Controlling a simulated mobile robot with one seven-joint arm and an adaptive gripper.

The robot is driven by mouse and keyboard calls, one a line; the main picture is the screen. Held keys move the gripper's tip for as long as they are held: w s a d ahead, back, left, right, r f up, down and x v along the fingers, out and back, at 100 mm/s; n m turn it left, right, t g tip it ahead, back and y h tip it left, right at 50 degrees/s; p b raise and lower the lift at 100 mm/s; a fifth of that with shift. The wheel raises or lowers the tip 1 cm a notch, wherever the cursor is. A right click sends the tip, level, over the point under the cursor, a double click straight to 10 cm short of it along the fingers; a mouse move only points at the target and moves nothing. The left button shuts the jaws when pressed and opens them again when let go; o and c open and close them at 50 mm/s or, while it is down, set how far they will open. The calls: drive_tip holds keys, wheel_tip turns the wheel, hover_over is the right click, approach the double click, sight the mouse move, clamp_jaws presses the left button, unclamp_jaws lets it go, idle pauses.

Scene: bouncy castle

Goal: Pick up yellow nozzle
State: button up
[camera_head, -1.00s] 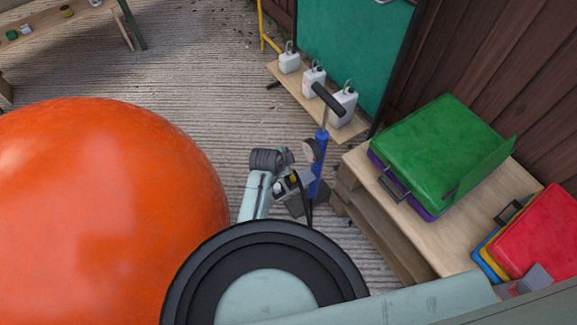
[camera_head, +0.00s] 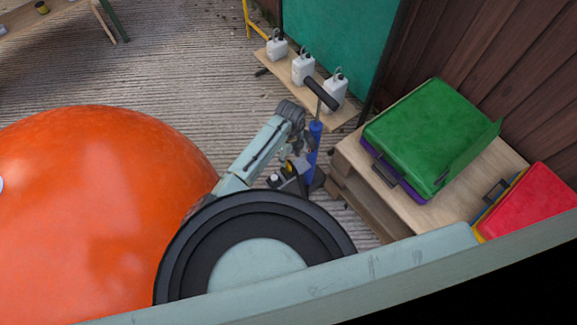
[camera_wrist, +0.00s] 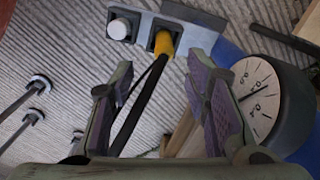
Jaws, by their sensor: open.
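The yellow nozzle (camera_wrist: 164,44) sits in a square socket of a grey holder (camera_wrist: 186,38), with a black hose (camera_wrist: 138,105) running from it toward my gripper. In the head view the yellow nozzle (camera_head: 289,166) is a small spot beside the blue pump (camera_head: 314,142), below my arm's end. My gripper (camera_wrist: 163,74) is open, its purple-padded fingers either side of the hose in the picture. The nozzle appears just beyond the fingertips, between them. I see no contact. In the head view my arm hides most of the gripper.
A round gauge (camera_wrist: 262,98) stands close to my right finger. A white-capped part (camera_wrist: 122,25) sits in the holder beside the nozzle. A large orange ball (camera_head: 90,220) is at left. A wooden table (camera_head: 455,205) with a green bin (camera_head: 425,130) stands at right. White jugs (camera_head: 303,68) stand behind.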

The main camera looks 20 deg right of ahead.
sight(289, 161)
drive_tip(key=f+b, duration=0.1)
drive_tip(key=f, duration=0.1)
drive_tip(key=f+b, duration=0.3)
drive_tip(key=f, duration=0.2)
drive_tip(key=shift+w+f+b, duration=0.1)
drive_tip(key=shift+w+b, duration=0.15)
drive_tip(key=shift+b, duration=0.15)
drive_tip(key=shift+c, duration=0.5)
clamp_jaws()
